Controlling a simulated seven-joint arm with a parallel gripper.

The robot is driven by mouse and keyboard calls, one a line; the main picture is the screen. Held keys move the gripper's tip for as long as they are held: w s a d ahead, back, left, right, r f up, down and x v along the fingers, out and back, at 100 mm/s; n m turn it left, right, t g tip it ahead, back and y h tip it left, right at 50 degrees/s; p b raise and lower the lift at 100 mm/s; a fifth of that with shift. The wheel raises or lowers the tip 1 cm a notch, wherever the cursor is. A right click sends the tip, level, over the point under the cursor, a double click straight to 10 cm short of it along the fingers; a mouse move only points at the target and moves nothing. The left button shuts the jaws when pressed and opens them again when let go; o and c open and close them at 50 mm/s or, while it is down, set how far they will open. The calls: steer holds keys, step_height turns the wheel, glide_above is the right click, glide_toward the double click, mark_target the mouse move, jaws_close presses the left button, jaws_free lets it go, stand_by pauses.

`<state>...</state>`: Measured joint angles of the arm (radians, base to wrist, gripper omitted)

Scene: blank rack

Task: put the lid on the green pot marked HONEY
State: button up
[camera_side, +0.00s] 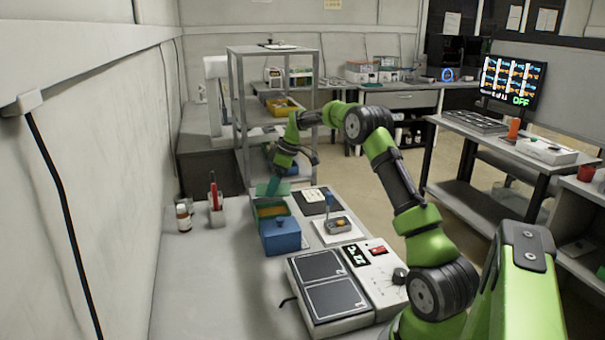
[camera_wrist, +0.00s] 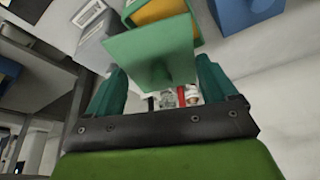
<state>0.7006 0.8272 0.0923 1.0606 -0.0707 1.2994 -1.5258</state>
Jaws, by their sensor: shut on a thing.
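My gripper (camera_side: 278,172) is shut on a flat green lid (camera_side: 265,189), held tilted just above the green pot (camera_side: 262,212). In the wrist view, the lid (camera_wrist: 155,50) sits between the two teal fingers of my gripper (camera_wrist: 160,80). The green pot is open on top and shows an orange-yellow content; it also shows in the wrist view (camera_wrist: 192,27), partly behind the lid. I cannot read any HONEY marking on it. Whether the lid touches the pot's rim is unclear.
A blue box with a lid (camera_side: 280,238) stands just in front of the green pot. A holder with a red pen (camera_side: 215,205) and a small bottle (camera_side: 184,217) stand left. A dark-topped device (camera_side: 335,290) is nearer. A metal shelf (camera_side: 238,110) stands behind. Bench front-left is clear.

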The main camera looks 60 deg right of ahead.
steer(key=shift+s+a+r+n+y, duration=0.1)
steer(key=shift+a+r+n+y, duration=0.1)
steer(key=shift+a+n, duration=0.25)
steer(key=shift+a+r+n+y, duration=0.1)
steer(key=shift+a+n+y, duration=0.1)
steer(key=shift+n, duration=0.45)
steer(key=shift+a+f+n+g, duration=0.15)
steer(key=shift+n+g, duration=0.25)
steer(key=shift+s+f, duration=0.1)
steer(key=shift+f, duration=2.35)
steer(key=shift+f, duration=0.55)
steer(key=o, duration=1)
steer(key=shift+r, duration=0.25)
steer(key=shift+r, duration=3.45)
